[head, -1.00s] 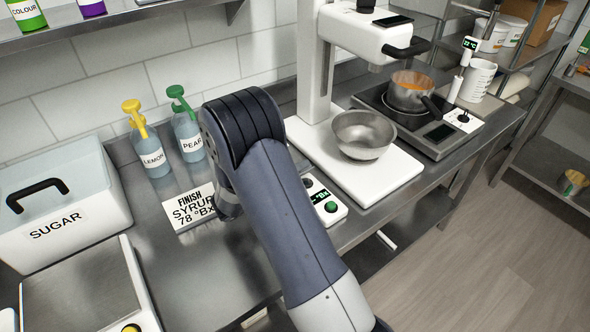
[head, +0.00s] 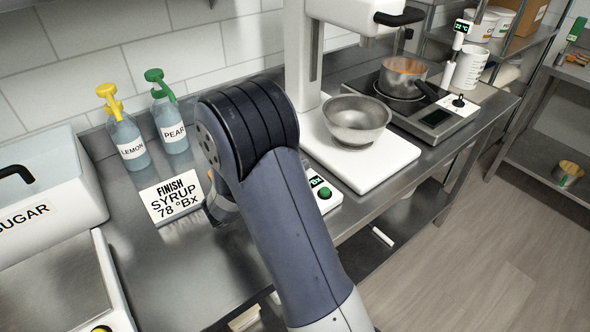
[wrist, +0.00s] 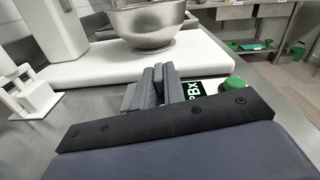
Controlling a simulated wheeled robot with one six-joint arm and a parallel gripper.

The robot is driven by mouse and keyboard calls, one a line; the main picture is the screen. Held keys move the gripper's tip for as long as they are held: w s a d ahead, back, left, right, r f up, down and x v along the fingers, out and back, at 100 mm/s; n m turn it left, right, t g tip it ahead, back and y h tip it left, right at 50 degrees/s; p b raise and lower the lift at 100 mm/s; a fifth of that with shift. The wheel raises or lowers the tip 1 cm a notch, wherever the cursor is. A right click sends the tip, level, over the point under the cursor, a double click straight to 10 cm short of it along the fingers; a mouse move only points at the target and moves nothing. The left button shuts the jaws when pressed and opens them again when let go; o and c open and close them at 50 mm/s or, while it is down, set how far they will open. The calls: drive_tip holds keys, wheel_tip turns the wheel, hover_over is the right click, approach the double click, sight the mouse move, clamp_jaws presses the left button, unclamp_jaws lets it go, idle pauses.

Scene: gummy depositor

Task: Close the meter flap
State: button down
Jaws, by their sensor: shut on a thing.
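The meter is a small white box with a green button and a dark display, partly hidden behind my arm in the head view (head: 331,201). In the wrist view its display reads "Bx" (wrist: 194,89), beside the green button. My gripper (wrist: 158,80) is at the left end of the meter, its grey fingers close together. It is shut on a thin part there, apparently the meter flap, which the fingers mostly hide. The flap's angle cannot be made out.
A steel bowl (head: 356,121) stands on the white stand's base (head: 368,172) just behind the meter. A syrup sign (head: 176,196), lemon bottle (head: 128,144) and pear bottle (head: 171,127) stand left of my arm. A pot (head: 403,76) sits on the hob at right.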

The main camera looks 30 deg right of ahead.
drive_tip(key=shift+s+f+m, duration=0.1)
drive_tip(key=shift+f+m, duration=0.05)
drive_tip(key=shift+m, duration=0.15)
drive_tip(key=c, duration=1.5)
unclamp_jaws()
wheel_tip(320, 180, up, 10)
drive_tip(key=shift+r, duration=0.1)
wheel_tip(320, 180, down, 10)
drive_tip(key=shift+f, duration=0.1)
